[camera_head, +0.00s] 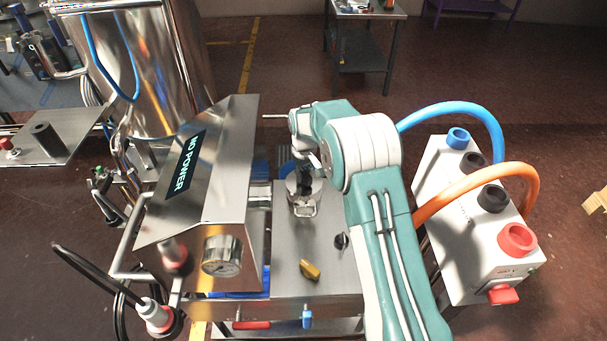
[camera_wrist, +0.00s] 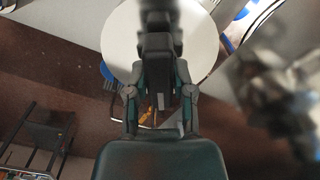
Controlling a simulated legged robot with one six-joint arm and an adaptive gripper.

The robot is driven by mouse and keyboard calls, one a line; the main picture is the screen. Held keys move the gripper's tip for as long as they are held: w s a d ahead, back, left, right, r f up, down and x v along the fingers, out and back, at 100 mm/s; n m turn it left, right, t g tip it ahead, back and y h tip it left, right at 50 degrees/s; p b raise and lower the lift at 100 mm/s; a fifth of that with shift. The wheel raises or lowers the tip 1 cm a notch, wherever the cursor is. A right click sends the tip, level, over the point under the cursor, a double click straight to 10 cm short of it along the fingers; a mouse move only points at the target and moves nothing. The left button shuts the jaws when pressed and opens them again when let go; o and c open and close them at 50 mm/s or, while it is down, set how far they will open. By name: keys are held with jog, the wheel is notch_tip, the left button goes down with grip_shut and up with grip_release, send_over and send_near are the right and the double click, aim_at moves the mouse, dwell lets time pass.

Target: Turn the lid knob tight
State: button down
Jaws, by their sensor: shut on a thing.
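My gripper (camera_head: 304,188) points down over a small round metal vessel (camera_head: 302,208) on the steel worktop, at the picture's middle. It is shut on the lid knob, which the fingers mostly hide. In the wrist view, my dark gripper (camera_wrist: 158,65) stands in front of the pale round lid (camera_wrist: 120,38). The knob cannot be made out apart from the fingers there. I cannot tell from these frames how tight the lid sits.
Left of the vessel is a steel housing (camera_head: 218,170) with a "NO POWER" display (camera_head: 184,162) and a gauge (camera_head: 222,256). A yellow knob (camera_head: 310,270) and a black knob (camera_head: 342,241) sit on the worktop. A white box (camera_head: 465,225) with blue and orange hoses stands right.

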jog(key=m, duration=0.7)
jog(key=shift+f, duration=0.15)
jog(key=m, duration=0.4)
jog(key=shift+s, duration=0.1)
jog(key=shift+m, duration=2.1)
jog(key=c, duration=0.5)
grip_release()
jog(key=shift+c, duration=0.2)
jog(key=shift+o, duration=0.3)
jog(key=shift+a, duration=0.1)
